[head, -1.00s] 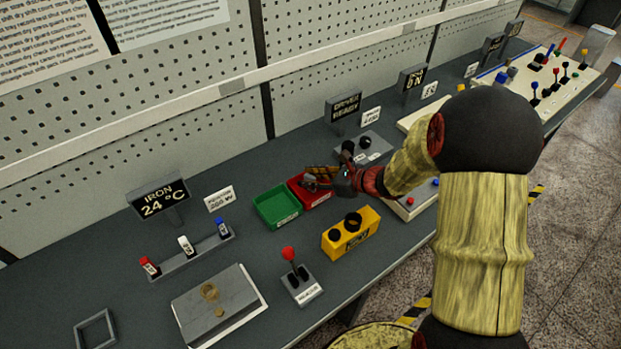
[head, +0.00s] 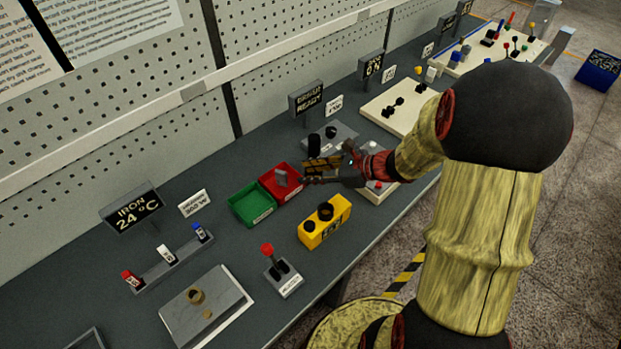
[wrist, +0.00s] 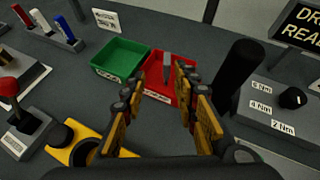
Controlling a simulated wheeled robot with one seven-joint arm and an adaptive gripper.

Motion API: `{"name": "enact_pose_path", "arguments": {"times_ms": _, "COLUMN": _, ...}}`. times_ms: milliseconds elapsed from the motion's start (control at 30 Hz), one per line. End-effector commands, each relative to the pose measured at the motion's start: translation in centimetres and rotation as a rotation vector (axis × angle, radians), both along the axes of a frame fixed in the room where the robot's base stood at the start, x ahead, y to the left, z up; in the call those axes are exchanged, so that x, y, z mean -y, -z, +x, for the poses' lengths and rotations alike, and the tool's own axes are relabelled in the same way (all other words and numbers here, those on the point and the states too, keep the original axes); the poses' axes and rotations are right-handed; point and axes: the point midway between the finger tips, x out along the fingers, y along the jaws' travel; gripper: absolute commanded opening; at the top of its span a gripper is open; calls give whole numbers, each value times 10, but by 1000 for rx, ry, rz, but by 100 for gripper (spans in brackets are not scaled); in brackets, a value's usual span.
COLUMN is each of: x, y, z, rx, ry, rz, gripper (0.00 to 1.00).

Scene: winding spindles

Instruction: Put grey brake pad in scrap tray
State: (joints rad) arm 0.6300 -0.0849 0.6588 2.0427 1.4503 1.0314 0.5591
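The pad also shows in the wrist view (wrist: 167,67), standing up or leaning toward the tray's far side. I cannot tell exactly how it rests. My gripper (head: 311,173) is open, just right of the red tray. In the wrist view its two fingers (wrist: 162,77) are spread apart with nothing between them, and the pad lies beyond the tips.
A green tray (head: 250,204) adjoins the red tray on the left. A yellow box (head: 325,221) with black knobs stands in front. A dark upright cylinder (wrist: 237,76) rises close to the right finger. A red-knobbed lever (head: 281,271) and grey plate (head: 205,305) are at front left.

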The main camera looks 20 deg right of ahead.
Motion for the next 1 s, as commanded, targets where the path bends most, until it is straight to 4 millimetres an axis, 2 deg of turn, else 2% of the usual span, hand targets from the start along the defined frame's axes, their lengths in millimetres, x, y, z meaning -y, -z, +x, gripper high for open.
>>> {"name": "enact_pose_path", "arguments": {"times_ms": 100, "x": -40, "y": -30, "z": -20, "rx": 70, "ry": -219, "rz": -166, "gripper": 30}}
{"name": "enact_pose_path", "arguments": {"times_ms": 200, "x": -79, "y": -57, "z": -56, "rx": 164, "ry": -501, "rz": -392, "gripper": 30}}
{"name": "enact_pose_path", "arguments": {"times_ms": 300, "x": -104, "y": -80, "z": -100, "rx": 275, "ry": -800, "rz": -648, "gripper": 30}}
{"name": "enact_pose_path", "arguments": {"times_ms": 367, "x": -110, "y": -92, "z": -124, "rx": 344, "ry": -971, "rz": -806, "gripper": 30}}
{"name": "enact_pose_path", "arguments": {"times_ms": 500, "x": -104, "y": -119, "z": -172, "rx": 498, "ry": -1331, "rz": -1174, "gripper": 30}}
{"name": "enact_pose_path", "arguments": {"times_ms": 600, "x": -92, "y": -138, "z": -193, "rx": 581, "ry": -1526, "rz": -1408, "gripper": 30}}
{"name": "enact_pose_path", "arguments": {"times_ms": 800, "x": -71, "y": -164, "z": -210, "rx": 661, "ry": -1731, "rz": -1696, "gripper": 30}}
{"name": "enact_pose_path", "arguments": {"times_ms": 1000, "x": -66, "y": -168, "z": -213, "rx": 666, "ry": -1767, "rz": -1747, "gripper": 30}}
